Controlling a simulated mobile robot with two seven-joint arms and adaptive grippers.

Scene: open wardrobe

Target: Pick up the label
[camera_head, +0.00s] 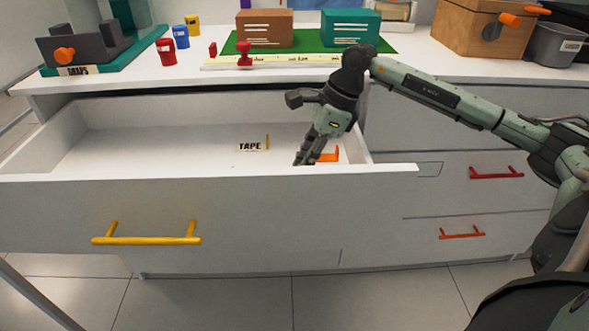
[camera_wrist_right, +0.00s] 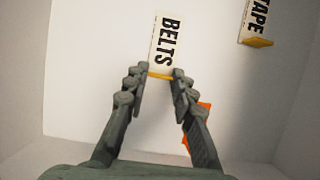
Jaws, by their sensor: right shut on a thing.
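My right gripper (camera_wrist_right: 161,75) is shut on the label's yellow tab, one fingertip at each end. In the head view my right gripper (camera_head: 303,160) reaches down into the open drawer, and the BELTS label is hidden there. A second white label reading TAPE (camera_head: 250,147), also with a yellow tab, lies to the left in the drawer; it also shows in the wrist view (camera_wrist_right: 256,18). My left gripper is not in view.
The open white drawer (camera_head: 200,205) has a yellow handle (camera_head: 146,240) and raised walls around the gripper. An orange piece (camera_head: 329,156) lies beside the right gripper. The counter (camera_head: 440,68) above holds boxes, small cups and a green mat. The drawer's left part is clear.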

